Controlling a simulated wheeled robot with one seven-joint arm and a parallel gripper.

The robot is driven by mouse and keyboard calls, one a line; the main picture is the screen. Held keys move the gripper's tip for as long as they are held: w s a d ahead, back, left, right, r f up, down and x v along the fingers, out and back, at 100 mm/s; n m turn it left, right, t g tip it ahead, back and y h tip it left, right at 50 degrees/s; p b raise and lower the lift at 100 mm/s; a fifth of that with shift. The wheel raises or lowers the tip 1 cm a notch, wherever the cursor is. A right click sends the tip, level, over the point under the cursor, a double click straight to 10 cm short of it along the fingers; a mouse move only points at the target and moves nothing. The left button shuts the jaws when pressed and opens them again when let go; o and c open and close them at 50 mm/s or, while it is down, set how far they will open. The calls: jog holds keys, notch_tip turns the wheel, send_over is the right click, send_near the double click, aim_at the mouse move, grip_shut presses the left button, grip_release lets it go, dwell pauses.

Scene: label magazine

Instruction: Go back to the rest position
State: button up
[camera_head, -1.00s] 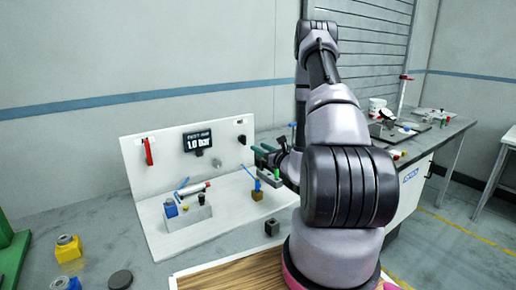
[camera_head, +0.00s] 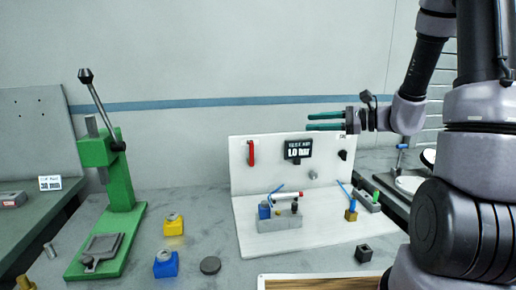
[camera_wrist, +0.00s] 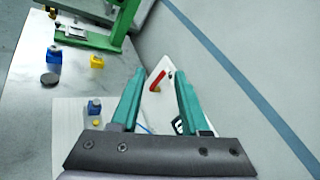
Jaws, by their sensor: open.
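My gripper (camera_head: 326,121) has two green fingers and is raised in front of the wall, just above the top edge of the white test board in the head view. Its fingers point left. In the wrist view the two fingers (camera_wrist: 156,100) stand apart with nothing between them. The gripper is empty and clear of the bench objects.
A white test board (camera_head: 265,180) with a display (camera_head: 299,150) and a grey block (camera_head: 279,221) stands on the bench. A green lever press (camera_head: 120,180), a yellow part (camera_head: 173,227), a blue part (camera_head: 166,266), a dark disc (camera_head: 210,265) and a black cube (camera_head: 363,253) stand nearby.

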jog(key=s+r+n+g+h, duration=0.4)
jog(key=s+n+h, duration=0.4)
jog(key=s, duration=0.6)
jog(key=s+d+r+n+t+h, duration=0.4)
jog(key=d+r+t+h, duration=0.1)
jog(key=d+r, duration=0.1)
jog(key=shift+s+d+r+n, duration=0.25)
jog(key=shift+d+n, duration=0.15)
jog(key=shift+d, duration=0.35)
